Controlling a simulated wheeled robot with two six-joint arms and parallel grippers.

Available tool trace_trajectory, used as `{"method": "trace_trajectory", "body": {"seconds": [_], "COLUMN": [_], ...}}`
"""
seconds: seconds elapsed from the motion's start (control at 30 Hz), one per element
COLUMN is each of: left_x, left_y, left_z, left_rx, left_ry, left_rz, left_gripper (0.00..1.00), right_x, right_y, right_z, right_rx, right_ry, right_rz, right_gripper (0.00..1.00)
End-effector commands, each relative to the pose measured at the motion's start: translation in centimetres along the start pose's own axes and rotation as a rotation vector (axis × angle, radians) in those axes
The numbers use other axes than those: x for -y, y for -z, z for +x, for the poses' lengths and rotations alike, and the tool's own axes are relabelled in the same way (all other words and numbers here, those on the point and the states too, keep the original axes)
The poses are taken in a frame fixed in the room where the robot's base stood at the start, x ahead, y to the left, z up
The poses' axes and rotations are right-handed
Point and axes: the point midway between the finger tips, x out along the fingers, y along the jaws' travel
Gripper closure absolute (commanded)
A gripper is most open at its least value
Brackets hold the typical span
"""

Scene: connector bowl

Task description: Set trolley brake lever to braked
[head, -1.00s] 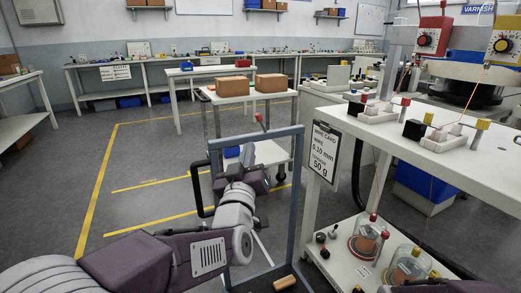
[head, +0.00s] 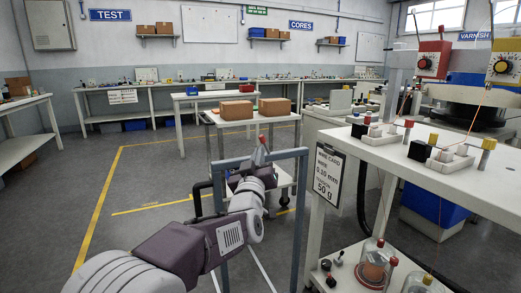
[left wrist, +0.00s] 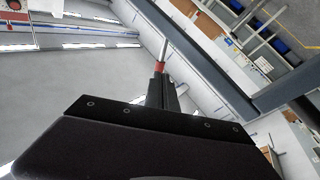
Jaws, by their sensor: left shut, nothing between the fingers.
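The trolley (head: 208,120) has a pale top with two brown boxes on it and stands ahead of my left arm. A lever with a red part (head: 263,141) rises at my left gripper (head: 258,158). In the left wrist view the lever shows as a metal rod with a red band (left wrist: 159,66), just beyond the dark fingers of my left gripper (left wrist: 160,84). The fingers are shut and empty. I cannot tell whether they touch the lever. Its lower end is hidden by the gripper. My right gripper is out of view.
A blue-grey upright frame (head: 302,200) stands around and right of my left forearm, close to it. A white bench (head: 440,180) with coil parts and a wire card (head: 327,172) is on the right. Open floor with yellow lines (head: 105,190) lies to the left.

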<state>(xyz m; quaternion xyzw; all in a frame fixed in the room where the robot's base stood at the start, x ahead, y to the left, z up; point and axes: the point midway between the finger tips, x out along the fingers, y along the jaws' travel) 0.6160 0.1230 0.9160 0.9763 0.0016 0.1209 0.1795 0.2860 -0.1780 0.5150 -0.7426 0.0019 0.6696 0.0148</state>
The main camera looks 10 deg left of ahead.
Motion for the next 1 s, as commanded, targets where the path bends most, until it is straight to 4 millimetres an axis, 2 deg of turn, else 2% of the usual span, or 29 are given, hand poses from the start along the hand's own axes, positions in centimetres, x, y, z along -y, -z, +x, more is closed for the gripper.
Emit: {"method": "trace_trajectory", "body": {"seconds": [0.1, 0.3, 0.73, 1.0], "left_x": [0.1, 0.0, -0.1, -0.4], "left_y": [-0.1, 0.0, 0.1, 0.3], "left_z": [2.2, 4.2, 4.5, 4.7], "left_rx": [-0.001, 0.0, 0.002, 0.032], "left_ry": [0.0, 0.0, 0.0, 0.0], "left_rz": [-0.001, 0.0, 0.001, 0.046], "left_gripper": [1.0, 1.0, 1.0, 1.0], "right_x": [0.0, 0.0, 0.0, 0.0], "right_y": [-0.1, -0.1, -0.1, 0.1], "right_z": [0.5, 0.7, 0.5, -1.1], "right_rx": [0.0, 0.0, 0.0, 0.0], "right_ry": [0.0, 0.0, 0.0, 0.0], "right_rz": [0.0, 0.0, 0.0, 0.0], "right_gripper": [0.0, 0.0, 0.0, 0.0]}}
